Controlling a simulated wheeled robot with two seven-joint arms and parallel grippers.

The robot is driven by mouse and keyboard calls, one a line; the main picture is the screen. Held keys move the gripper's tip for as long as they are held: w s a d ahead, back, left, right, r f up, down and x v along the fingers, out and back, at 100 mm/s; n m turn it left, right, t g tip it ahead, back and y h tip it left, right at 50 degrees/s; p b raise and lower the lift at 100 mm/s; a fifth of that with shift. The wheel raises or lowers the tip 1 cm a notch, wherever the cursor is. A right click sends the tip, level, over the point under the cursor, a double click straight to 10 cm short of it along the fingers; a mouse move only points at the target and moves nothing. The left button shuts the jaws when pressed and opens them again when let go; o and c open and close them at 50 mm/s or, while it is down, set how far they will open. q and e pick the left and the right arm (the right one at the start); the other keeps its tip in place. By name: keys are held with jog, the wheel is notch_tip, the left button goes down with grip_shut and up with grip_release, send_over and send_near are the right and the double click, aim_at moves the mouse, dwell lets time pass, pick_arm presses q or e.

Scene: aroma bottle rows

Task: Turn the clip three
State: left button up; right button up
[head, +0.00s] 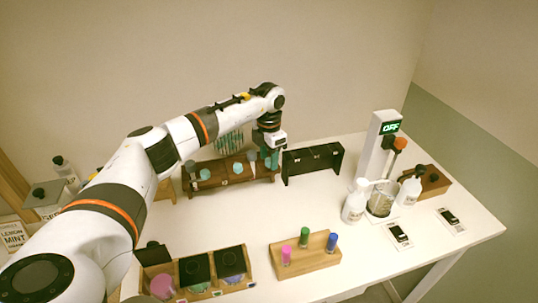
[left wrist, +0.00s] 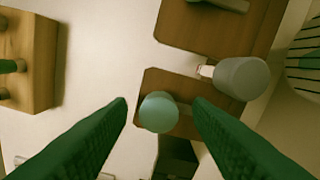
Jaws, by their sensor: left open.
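My left gripper (head: 270,158) is over the right end of the dark brown wooden rack (head: 205,184) at the back of the table. In the left wrist view its two fingers (left wrist: 160,103) are apart, with a round teal knob (left wrist: 159,112) showing between their tips. I cannot tell whether the fingers touch it. A grey cylindrical knob (left wrist: 241,77) sticks out sideways from the brown wood beside it. The rack also bears round teal pieces (head: 238,168) along its front. I cannot tell which part is clip three. My right gripper is not in view.
A black stand (head: 313,160) is close to the right of the rack. A wooden block with three coloured tubes (head: 304,237) and a compartmented box (head: 195,268) are at the front. A beaker (head: 381,200) and white bottles (head: 354,203) are at right. The table's middle is clear.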

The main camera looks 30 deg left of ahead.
pick_arm(q)
jog(key=c, duration=0.8)
jog(key=shift+r, duration=0.1)
jog(key=shift+c, duration=0.9)
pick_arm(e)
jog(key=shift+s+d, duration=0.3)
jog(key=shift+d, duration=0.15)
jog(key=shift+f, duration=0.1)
pick_arm(q)
jog(key=n, duration=0.9)
jog(key=shift+n, duration=0.3)
jog(key=n, duration=0.4)
jog(key=shift+r, duration=0.1)
jog(key=shift+w+n, duration=0.1)
jog(key=shift+n, duration=2)
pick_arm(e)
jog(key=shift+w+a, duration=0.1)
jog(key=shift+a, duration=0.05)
